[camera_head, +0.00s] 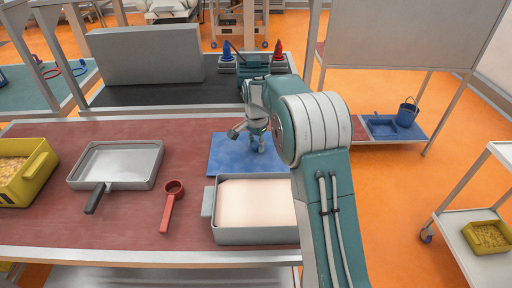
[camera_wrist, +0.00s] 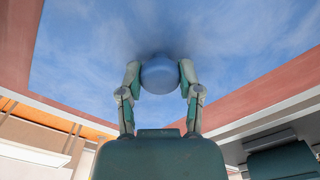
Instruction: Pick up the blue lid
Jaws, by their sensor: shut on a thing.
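The blue lid (camera_head: 228,153) is a flat rectangular panel at the middle of the red-topped table, behind a grey tray. In the wrist view the panel (camera_wrist: 90,60) fills the upper part, and a round blue knob (camera_wrist: 160,75) shows against it. My gripper (camera_head: 257,145) is above the panel's right part, pointing down. In the wrist view its two fingers (camera_wrist: 160,80) are shut on the knob, one on each side. My arm hides the panel's right edge in the head view. I cannot tell whether the panel is lifted off the table.
A grey tray with pale contents (camera_head: 208,203) stands just in front of the panel. A red scoop (camera_head: 171,200), a shallow metal pan (camera_head: 116,163) and a yellow bin (camera_head: 38,170) are to the left. A dark bench with a blue cone (camera_head: 227,48) and red cone (camera_head: 278,49) stands behind.

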